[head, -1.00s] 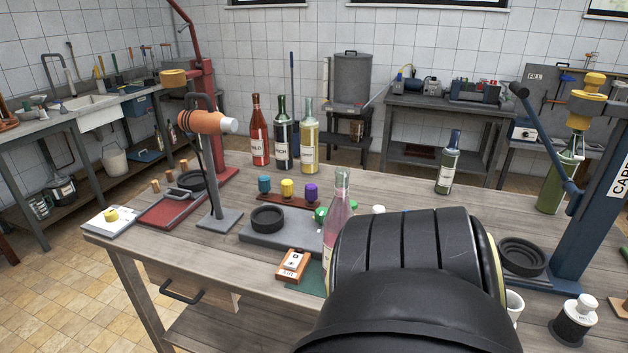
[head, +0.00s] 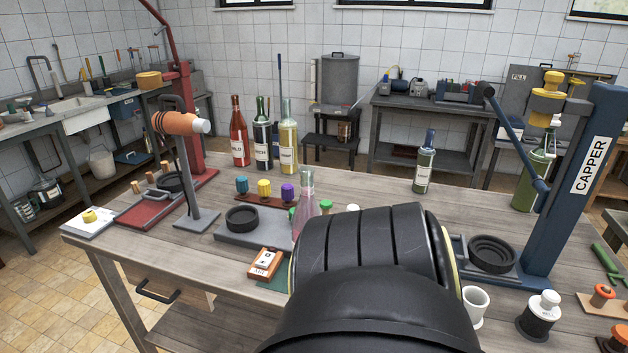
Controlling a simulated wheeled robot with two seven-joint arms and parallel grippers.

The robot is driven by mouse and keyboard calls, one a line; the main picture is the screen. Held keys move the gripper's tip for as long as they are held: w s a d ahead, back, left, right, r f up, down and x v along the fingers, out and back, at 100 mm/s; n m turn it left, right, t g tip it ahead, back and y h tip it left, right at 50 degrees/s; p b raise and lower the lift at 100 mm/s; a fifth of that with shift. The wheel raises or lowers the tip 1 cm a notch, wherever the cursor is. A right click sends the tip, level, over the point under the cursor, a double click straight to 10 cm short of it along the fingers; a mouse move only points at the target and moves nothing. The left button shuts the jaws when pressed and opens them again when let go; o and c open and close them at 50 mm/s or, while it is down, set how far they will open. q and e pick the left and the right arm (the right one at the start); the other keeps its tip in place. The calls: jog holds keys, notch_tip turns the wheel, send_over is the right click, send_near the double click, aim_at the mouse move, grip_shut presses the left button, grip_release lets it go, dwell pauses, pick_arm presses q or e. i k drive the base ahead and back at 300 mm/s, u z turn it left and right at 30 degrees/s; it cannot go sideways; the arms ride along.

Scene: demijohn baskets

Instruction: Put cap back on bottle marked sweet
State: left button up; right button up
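Three labelled bottles stand at the back of the bench: a red bottle (head: 239,138) whose label seems to read MILD, a dark bottle (head: 262,142) whose label seems to read RICH, and a yellow bottle (head: 287,140) whose label is too small to read surely. Teal (head: 242,185), yellow (head: 264,188) and purple (head: 287,192) caps stand on a dark red strip in front of them. A pink bottle (head: 307,195) stands nearer, its lower part hidden. Small green (head: 325,206) and white (head: 352,208) caps show beside it. My black arm covers the front centre. Neither gripper is in view.
A lamp-like stand (head: 190,185) is at left. Clear wood lies between the cap strip and the dark green bottle.

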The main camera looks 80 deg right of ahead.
aim_at(307, 207)
jog(key=k, duration=0.6)
jog(key=z, duration=1.4)
